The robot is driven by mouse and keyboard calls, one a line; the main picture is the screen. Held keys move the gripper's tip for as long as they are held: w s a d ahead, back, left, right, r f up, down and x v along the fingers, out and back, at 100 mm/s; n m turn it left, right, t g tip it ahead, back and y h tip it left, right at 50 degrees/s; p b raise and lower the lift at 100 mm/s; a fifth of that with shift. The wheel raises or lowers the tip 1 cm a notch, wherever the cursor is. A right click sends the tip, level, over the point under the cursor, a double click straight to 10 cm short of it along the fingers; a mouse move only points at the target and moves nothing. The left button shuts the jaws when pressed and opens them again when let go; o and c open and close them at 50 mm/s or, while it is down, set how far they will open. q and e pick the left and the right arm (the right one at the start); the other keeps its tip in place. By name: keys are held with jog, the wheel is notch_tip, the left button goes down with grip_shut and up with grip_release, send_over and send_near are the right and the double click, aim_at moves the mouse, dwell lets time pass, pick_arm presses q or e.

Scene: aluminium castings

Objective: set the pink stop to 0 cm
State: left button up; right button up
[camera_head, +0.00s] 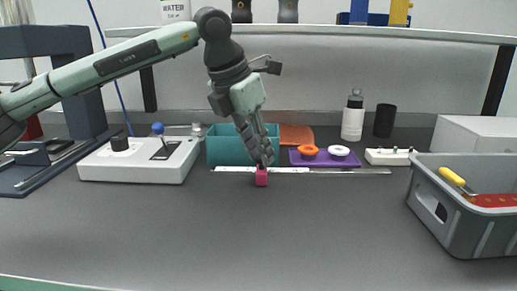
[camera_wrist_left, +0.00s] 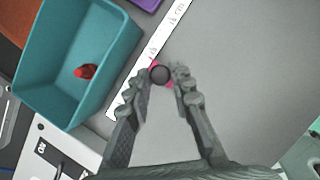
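The pink stop (camera_head: 261,178) is a small block at the front of a thin rail with a white scale (camera_head: 290,170). In the left wrist view the pink stop (camera_wrist_left: 168,84) has a round dark knob on top and sits beside the white scale strip (camera_wrist_left: 122,103). My left gripper (camera_head: 264,164) points down at the stop from above. In the wrist view its fingertips (camera_wrist_left: 161,74) are on either side of the knob, very close to it. Whether they press on it cannot be told. The scale's figures are too small to read surely. My right gripper is not in view.
A teal bin (camera_head: 226,146) stands right behind the rail, with a red item (camera_wrist_left: 85,71) inside. A white control box (camera_head: 140,161) is left, a purple tray (camera_head: 325,160) behind right. A grey crate (camera_head: 458,225) stands at right. The front table is clear.

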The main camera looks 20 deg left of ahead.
pick_arm(q)
grip_shut()
